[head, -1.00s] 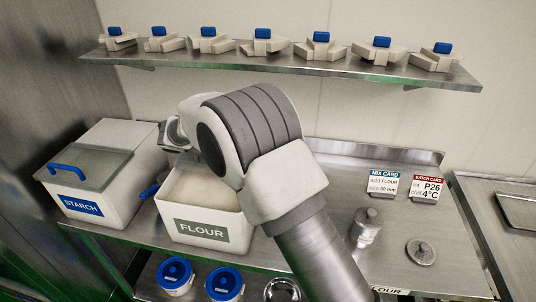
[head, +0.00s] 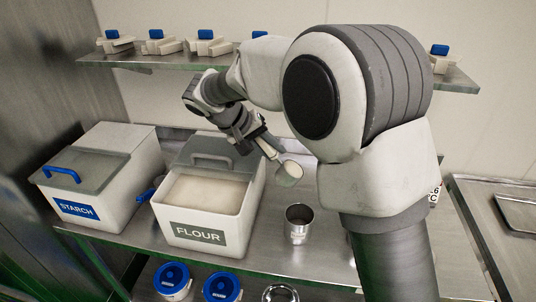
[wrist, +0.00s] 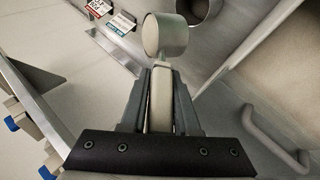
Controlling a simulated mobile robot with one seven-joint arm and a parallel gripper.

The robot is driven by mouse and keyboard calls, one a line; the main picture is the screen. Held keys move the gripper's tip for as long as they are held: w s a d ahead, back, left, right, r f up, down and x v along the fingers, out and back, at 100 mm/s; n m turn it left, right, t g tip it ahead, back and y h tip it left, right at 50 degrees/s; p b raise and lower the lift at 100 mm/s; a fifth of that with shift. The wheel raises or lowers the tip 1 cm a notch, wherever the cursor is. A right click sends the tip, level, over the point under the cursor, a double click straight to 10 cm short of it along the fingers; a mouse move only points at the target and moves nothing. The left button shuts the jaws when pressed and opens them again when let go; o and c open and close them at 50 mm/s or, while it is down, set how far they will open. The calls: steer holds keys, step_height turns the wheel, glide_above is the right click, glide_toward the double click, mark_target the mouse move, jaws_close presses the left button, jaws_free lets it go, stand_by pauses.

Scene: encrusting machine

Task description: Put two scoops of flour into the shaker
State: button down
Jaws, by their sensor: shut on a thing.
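My gripper (head: 262,143) is shut on the handle of a small scoop (head: 288,175) and holds it in the air, right of the flour bin (head: 198,238). In the wrist view the handle runs between the fingers (wrist: 160,98), and the round metal cup of the scoop (wrist: 167,38) has a pale, flour-coloured face. The bin is open at the front, with pale flour (head: 203,191) inside. The open metal shaker (head: 299,222) stands upright on the counter, below the scoop and apart from it. It is partly visible in the wrist view (wrist: 197,10). Its contents cannot be told.
The closed starch bin (head: 100,200) stands left of the flour bin. The flour bin's grey lid (head: 190,150) is slid back. A shelf (head: 150,62) with several blue-topped pieces runs behind. My arm hides much of the right counter. Blue-lidded tubs (head: 173,280) sit below.

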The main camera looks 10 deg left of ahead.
steer(key=d+y, duration=0.1)
steer(key=d+r+y, duration=0.1)
steer(key=shift+r+m+y, duration=0.25)
steer(key=shift+m+y, duration=0.15)
steer(key=shift+d+r+y, duration=0.15)
steer(key=shift+d+y, duration=0.4)
steer(key=shift+y, duration=0.25)
steer(key=shift+s+d+r+m+y+p, duration=0.15)
steer(key=shift+d+m+y+p, duration=0.2)
steer(key=shift+d+y+p, duration=0.55)
steer(key=shift+d+r+m+y+p, duration=0.15)
steer(key=shift+d+m+y+p, duration=0.25)
steer(key=shift+d+y, duration=0.9)
steer(key=shift+d+f+y+b, duration=0.25)
steer(key=shift+d+y+b, duration=0.4)
steer(key=shift+y+b, duration=0.4)
steer(key=shift+d+f+m+t+y+b, duration=0.2)
steer(key=shift+d+y+b, duration=0.45)
steer(key=shift+b, duration=1.1)
steer(key=shift+d+m+t+y+b, duration=0.1)
steer(key=shift+d+m+y+b, duration=0.3)
steer(key=shift+b, duration=1.35)
steer(key=shift+d+f+y+b, duration=0.2)
steer(key=shift+d+y+b, duration=0.35)
steer(key=shift+b, duration=0.7)
steer(key=shift+d+f+y+b, duration=0.2)
steer(key=shift+d+y+b, duration=0.3)
steer(key=shift+b, duration=0.75)
